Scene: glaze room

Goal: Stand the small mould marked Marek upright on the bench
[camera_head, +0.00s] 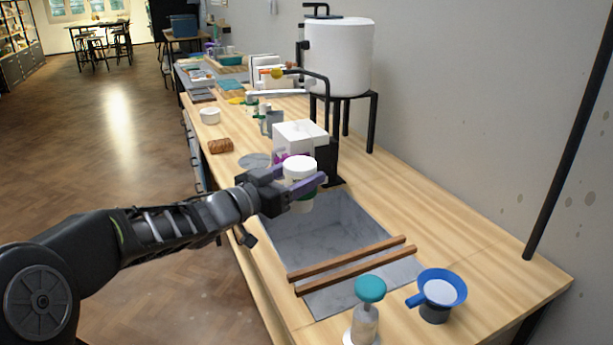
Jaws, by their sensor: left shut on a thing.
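My left gripper (292,188) reaches in from the left and is shut on a white round-topped piece (299,166). The piece looks upright and is held above the far end of the grey sink. My right gripper is not in view.
Two wooden bars (352,266) cross the near part of the sink (318,226). A teal-topped bottle (366,322) and blue funnel (442,287) stand at the near end. A white tank (340,58) stands on black legs behind. A brown roll (221,146) lies farther left.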

